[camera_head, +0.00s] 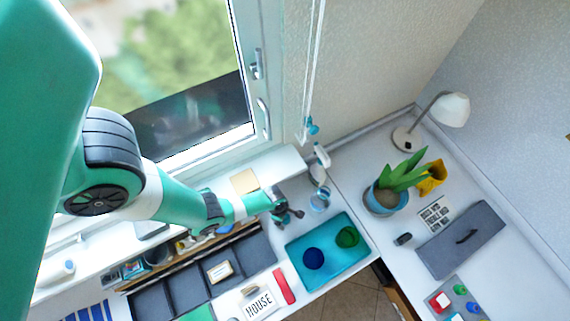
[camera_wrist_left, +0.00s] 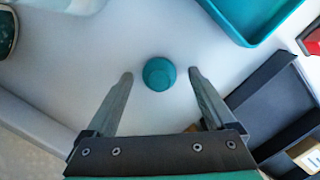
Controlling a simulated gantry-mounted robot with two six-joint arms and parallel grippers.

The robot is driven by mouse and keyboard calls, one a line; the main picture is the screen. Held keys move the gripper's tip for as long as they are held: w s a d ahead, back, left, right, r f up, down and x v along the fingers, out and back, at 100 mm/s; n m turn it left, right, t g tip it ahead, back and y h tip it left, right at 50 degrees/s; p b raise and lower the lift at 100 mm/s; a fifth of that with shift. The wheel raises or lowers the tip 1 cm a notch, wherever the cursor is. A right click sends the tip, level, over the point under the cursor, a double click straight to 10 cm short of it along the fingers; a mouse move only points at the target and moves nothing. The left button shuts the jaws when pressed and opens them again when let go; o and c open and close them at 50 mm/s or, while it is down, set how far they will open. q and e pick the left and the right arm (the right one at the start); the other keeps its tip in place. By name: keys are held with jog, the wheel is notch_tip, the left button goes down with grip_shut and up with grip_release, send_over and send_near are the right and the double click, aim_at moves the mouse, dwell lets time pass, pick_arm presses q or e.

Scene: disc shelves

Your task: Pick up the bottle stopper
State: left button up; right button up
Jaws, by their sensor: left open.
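The bottle stopper (camera_wrist_left: 159,73) looks like a small round teal piece in the left wrist view. It sits on a pale surface, and in the picture it lies between the two fingertips of my left gripper (camera_wrist_left: 161,75). The fingers are open with a gap on both sides of it. In the head view my left gripper (camera_head: 290,214) is over the white counter, left of the teal tray. I cannot make out the stopper there; the gripper may hide it. My right gripper is not in view.
The teal tray (camera_head: 331,256) holds a blue bowl (camera_head: 313,258) and a green bowl (camera_head: 347,237). A dark compartment organizer (camera_head: 186,286) lies along the counter. A potted plant (camera_head: 385,199) and a lamp (camera_head: 403,139) stand at the right.

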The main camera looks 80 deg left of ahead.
pick_arm(q)
jog(key=shift+f, duration=0.1)
grip_shut()
dwell(0.4)
